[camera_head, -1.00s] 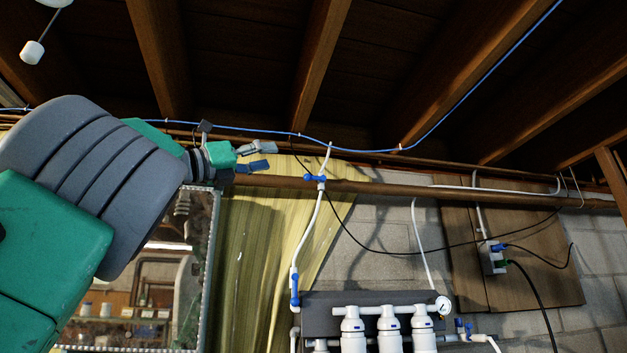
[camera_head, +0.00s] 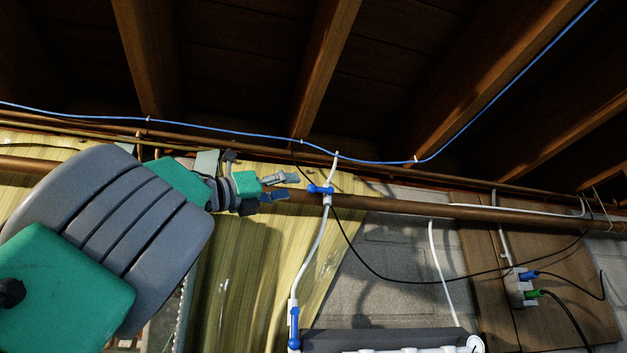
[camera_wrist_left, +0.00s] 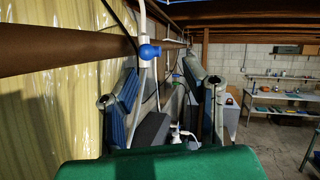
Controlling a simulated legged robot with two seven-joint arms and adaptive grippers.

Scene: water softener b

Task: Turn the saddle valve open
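The saddle valve (camera_head: 320,189) is a small blue and white fitting on the brown pipe near the middle of the head view, with white tubing above and below it. My left gripper (camera_head: 286,186) is just left of the valve. Its two fingers are apart, point right toward the valve, and hold nothing. In the left wrist view the blue valve handle (camera_wrist_left: 150,52) shows ahead, at the pipe's end region and above the gap between the open fingers (camera_wrist_left: 163,85). I see no clear contact. My right gripper is not in view.
The brown pipe (camera_head: 420,209) runs across, under wooden joists (camera_head: 325,75). A blue cable (camera_head: 230,130) passes above. A black cable (camera_head: 385,279) hangs to the right. A lower blue valve (camera_head: 294,328) sits on the white tube. Yellow sheeting (camera_head: 240,270) covers the wall behind.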

